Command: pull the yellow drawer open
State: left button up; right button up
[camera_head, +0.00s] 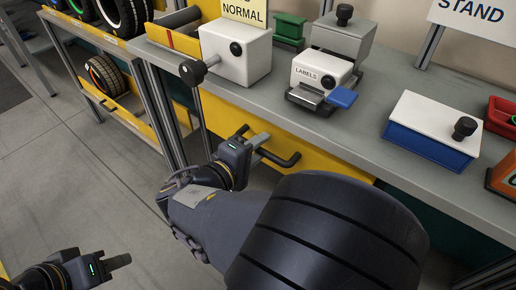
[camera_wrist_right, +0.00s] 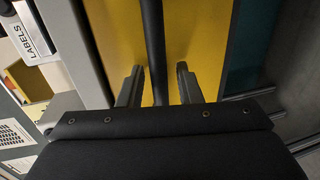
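The yellow drawer (camera_head: 325,160) sits under the grey workbench, its front close beneath the bench edge; it also fills the middle of the right wrist view (camera_wrist_right: 195,35). Its black bar handle (camera_head: 284,161) runs between the fingers of my right gripper (camera_head: 254,143) in the right wrist view (camera_wrist_right: 159,88). The fingers stand apart, one on each side of the bar (camera_wrist_right: 153,40), and a gap shows by the right-hand one. My left gripper (camera_head: 122,262) is low at the left, away from the drawer; its finger opening is not clear. My right arm hides the drawer's lower part.
On the bench (camera_head: 375,135) stand a white box with a black knob (camera_head: 236,53), a labels device (camera_head: 320,75) and a white-and-blue box (camera_head: 433,130). A rack with tyres (camera_head: 105,75) stands at the left. The floor (camera_head: 80,160) left of the drawer is clear.

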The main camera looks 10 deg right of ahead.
grip_shut()
jog(key=shift+a, duration=0.1)
